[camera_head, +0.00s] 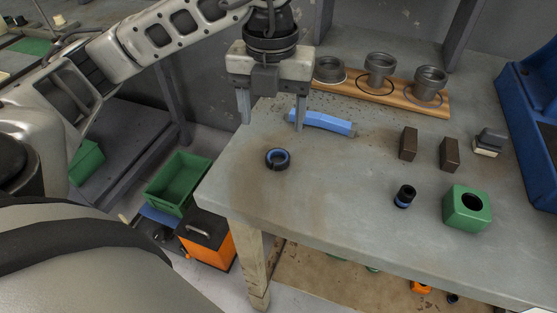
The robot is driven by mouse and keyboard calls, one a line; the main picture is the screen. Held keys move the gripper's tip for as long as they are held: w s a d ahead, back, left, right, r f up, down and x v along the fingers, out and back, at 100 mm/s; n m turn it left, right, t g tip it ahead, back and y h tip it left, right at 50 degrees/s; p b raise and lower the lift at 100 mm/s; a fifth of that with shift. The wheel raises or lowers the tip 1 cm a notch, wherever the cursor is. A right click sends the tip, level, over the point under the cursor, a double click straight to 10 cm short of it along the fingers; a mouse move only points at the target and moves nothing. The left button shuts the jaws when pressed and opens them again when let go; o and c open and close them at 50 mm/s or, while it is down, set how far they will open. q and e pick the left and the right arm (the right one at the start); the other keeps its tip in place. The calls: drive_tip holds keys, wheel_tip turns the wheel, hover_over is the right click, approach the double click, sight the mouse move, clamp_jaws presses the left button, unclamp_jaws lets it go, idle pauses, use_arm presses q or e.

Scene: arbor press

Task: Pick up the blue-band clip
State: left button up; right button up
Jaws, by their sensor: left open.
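A small dark ring-shaped clip with a blue band (278,159) lies on the grey table near its left edge. My left gripper (272,124) is open and points down, with its two fingers wide apart and nothing between them. In the picture it is just above and slightly left of the clip, apart from it; its exact height over the table is hard to tell. The clip is not covered by the gripper. My right gripper is not in view.
A blue bar (325,122) lies close to the gripper's right finger. A wooden board (400,98) holds grey cups behind. A black blue-banded cylinder (404,196), a green block (466,208), brown blocks (408,143) and a blue press frame (525,120) stand right. The table (330,195) is clear around the clip.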

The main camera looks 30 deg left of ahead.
sight(277, 162)
use_arm(q)
drive_tip(key=f, duration=0.8)
drive_tip(key=shift+w+d+f, duration=0.25)
drive_tip(key=shift+w+f, duration=0.05)
drive_tip(key=shift+f, duration=0.1)
drive_tip(key=c, duration=1.1)
